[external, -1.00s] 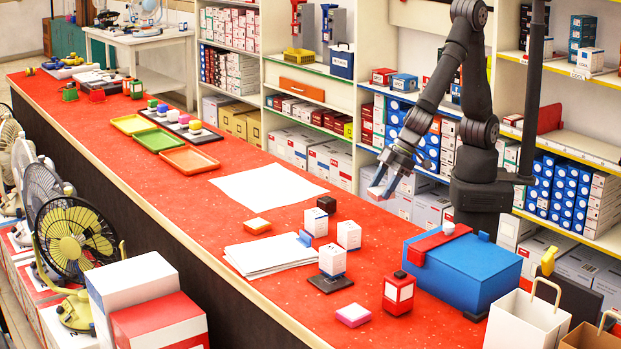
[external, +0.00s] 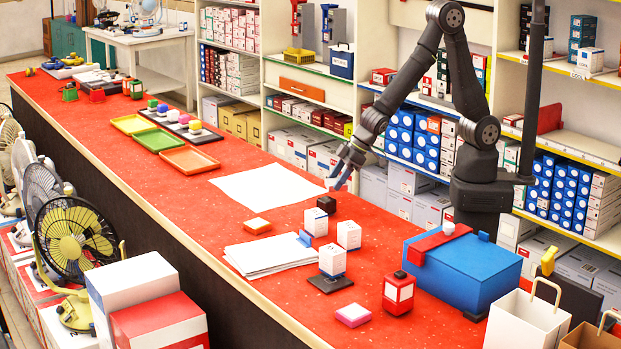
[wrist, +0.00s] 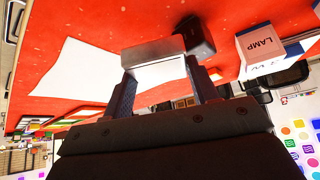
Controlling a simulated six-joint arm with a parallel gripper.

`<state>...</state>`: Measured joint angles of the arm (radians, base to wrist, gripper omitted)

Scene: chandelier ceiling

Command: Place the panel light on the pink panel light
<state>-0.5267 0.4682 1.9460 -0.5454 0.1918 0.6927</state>
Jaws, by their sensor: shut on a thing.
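My gripper (external: 340,177) is above the red counter, near its back edge and beside the white sheet. It is shut on a panel light (wrist: 155,68), which shows as a flat pale piece between the two fingers in the wrist view. In the external view only a small whitish part of it shows at the fingertips. The pink panel light (external: 353,315), with a white top and pink sides, lies flat on the counter at the front, well apart from my gripper.
A small dark cube (external: 326,204) stands just below my gripper. White lamp boxes (external: 349,235) stand between it and the pink panel light, one on a dark base (external: 330,284). A red lantern (external: 398,293) and a blue case (external: 463,270) are to the right. The white sheet (external: 262,184) is bare.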

